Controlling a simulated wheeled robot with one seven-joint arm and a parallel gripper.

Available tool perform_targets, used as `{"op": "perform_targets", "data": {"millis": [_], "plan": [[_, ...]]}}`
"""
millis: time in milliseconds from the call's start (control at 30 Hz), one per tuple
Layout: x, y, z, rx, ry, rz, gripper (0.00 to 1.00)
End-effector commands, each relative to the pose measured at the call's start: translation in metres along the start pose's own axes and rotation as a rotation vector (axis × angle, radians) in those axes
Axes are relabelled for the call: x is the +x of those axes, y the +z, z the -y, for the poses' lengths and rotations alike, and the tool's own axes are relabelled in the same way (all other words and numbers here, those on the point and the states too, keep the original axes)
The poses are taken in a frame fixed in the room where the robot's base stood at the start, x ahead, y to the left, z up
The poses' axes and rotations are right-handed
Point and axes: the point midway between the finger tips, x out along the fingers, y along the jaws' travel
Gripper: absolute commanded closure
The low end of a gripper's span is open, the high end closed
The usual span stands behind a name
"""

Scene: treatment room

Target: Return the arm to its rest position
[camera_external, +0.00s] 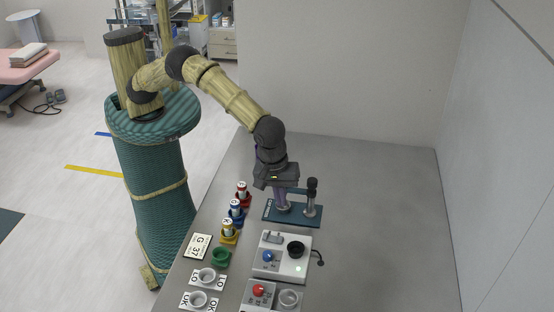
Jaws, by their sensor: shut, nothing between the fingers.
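My arm reaches from its column at the left over the grey table (380,220). My gripper (279,205) points down just above or at a dark teal stand (312,213) with a black-topped post (312,190). The gripper is shut with nothing seen in it. The fingertips are small here and partly overlap the stand, so I cannot tell whether they touch it.
Left of the gripper stand vials in red (243,196), blue (236,212) and yellow (228,230) holders, with an empty green holder (221,257). A white device (282,256), a red-knobbed unit (258,291) and white cups (207,275) are nearer. The table's right side is clear.

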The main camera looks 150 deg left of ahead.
Motion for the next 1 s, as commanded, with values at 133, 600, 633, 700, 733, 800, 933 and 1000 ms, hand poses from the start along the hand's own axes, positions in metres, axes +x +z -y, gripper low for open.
{"op": "perform_targets", "data": {"millis": [133,600,633,700,733,800,933,1000], "plan": [[-0.001,0.0,0.001,0.006,0.0,0.001,1.0],[-0.049,-0.018,0.082,0.653,0.023,0.055,1.0],[-0.052,-0.02,0.09,0.711,0.026,0.059,1.0],[-0.06,-0.026,0.11,0.848,0.036,0.067,1.0],[-0.063,-0.029,0.119,0.907,0.04,0.07,1.0],[-0.07,-0.036,0.14,1.047,0.053,0.076,1.0],[-0.08,-0.051,0.182,1.308,0.078,0.085,1.0],[-0.085,-0.061,0.205,1.45,0.093,0.087,1.0]]}}
